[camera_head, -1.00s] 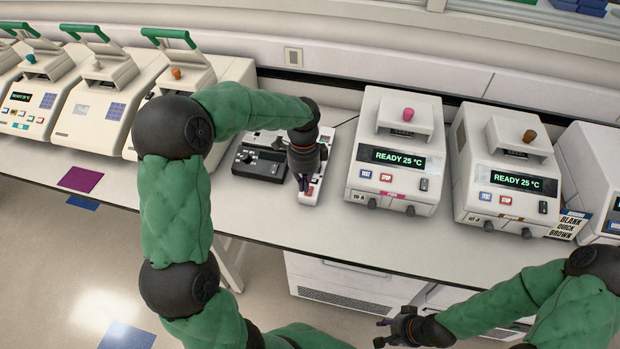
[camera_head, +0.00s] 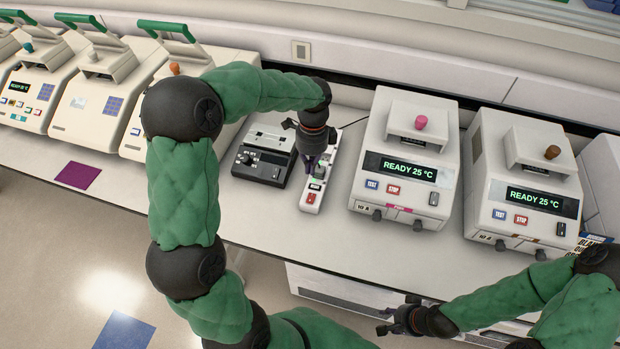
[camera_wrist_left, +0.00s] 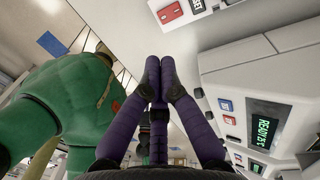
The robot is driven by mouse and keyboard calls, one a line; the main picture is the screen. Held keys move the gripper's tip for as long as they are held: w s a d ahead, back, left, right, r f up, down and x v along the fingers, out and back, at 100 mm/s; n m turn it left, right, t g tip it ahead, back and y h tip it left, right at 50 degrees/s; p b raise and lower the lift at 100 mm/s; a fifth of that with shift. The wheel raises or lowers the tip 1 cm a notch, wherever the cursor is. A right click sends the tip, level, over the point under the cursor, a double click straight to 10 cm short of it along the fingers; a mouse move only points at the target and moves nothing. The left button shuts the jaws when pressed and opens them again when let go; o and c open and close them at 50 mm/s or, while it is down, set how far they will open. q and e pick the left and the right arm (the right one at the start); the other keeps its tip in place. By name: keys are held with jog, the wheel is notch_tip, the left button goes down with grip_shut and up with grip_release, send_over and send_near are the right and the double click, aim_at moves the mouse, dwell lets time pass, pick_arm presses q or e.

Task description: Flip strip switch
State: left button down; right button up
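The white power strip (camera_head: 307,206) lies on the bench between a dark control box and a cycler. Its red rocker switch (camera_head: 311,198) is uncovered near the front end. My left gripper (camera_head: 310,168) is over the strip, behind the red switch, hiding its middle. In the left wrist view the purple fingertips (camera_wrist_left: 160,62) are together with nothing between them, and the strip's red switch (camera_wrist_left: 170,12) shows beyond them at the top. Whether the left gripper touches the strip I cannot tell. My right gripper (camera_head: 385,320) is empty, fingers apart, in front of the bench.
A dark control box (camera_head: 263,160) stands just left of the strip. A cycler with a pink knob (camera_head: 421,122) reading READY 25 °C stands close on its right, another with a brown knob (camera_head: 552,152) beyond. Bare bench (camera_head: 335,240) lies in front.

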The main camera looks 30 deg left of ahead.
aim_at(309, 202)
pick_arm(q)
jog(key=f, duration=0.4)
jog(key=s+f, duration=0.1)
jog(key=f, duration=0.3)
jog(key=f+b, duration=0.1)
jog(key=f, duration=0.4)
jog(key=shift+s+d, duration=0.2)
jog(key=shift+s, duration=0.1)
jog(key=shift+s+f, duration=0.2)
jog(key=shift+f, duration=0.2)
jog(key=shift+r, duration=0.1)
jog(key=shift+w, duration=0.1)
